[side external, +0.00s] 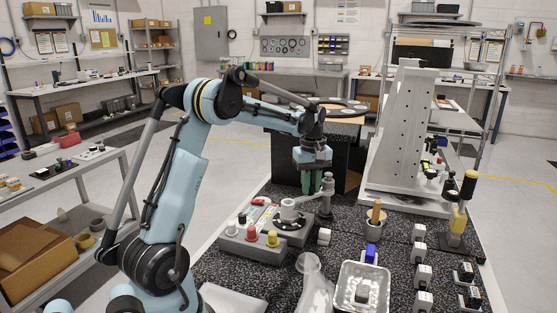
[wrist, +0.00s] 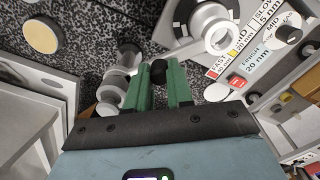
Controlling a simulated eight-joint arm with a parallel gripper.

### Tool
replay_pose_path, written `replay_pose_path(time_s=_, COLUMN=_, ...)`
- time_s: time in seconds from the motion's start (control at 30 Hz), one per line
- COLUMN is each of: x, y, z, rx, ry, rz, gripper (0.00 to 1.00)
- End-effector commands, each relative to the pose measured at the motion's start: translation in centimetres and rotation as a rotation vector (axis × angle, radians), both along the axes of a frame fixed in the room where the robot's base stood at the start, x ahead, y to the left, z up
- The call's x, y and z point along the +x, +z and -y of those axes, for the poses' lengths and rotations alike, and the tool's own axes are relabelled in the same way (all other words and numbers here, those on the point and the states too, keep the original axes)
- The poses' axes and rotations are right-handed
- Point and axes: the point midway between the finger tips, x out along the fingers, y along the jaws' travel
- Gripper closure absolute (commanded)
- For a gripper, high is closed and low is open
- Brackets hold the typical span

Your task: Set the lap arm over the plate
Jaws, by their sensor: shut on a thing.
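My gripper (side external: 314,190) points down with its green fingers beside the grey post (side external: 327,198) of the lap machine. The grey post (wrist: 124,58) stands just left of the fingers there. The dark round plate (side external: 303,224) lies on the grey machine base, with a pale ring (side external: 288,204) on it. The ring (wrist: 217,32) is right of and beyond the fingers in the wrist view.
Black, red and yellow knobs (side external: 252,235) line the machine's front. A tall grey angled fixture (side external: 402,135) stands behind to the right. A metal tray (side external: 345,294), a clear bottle (side external: 309,275) and several small white-topped blocks crowd the speckled bench's front and right.

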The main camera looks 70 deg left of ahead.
Motion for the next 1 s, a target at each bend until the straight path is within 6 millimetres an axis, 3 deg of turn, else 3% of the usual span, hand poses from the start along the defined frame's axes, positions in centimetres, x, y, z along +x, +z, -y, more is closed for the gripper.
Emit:
replay_pose_path(time_s=0.63, x=0.04, y=0.07, z=0.31, rx=-0.001, ry=0.048, rz=0.0, gripper=1.0)
replay_pose_path(time_s=0.67, x=0.04, y=0.07, z=0.31, rx=-0.001, ry=0.048, rz=0.0, gripper=0.74)
replay_pose_path(time_s=0.8, x=0.04, y=0.05, z=0.3, rx=0.0, ry=0.047, rz=0.0, gripper=0.53)
replay_pose_path(time_s=1.0, x=0.05, y=0.03, z=0.29, rx=0.0, ry=0.047, rz=0.0, gripper=0.53)
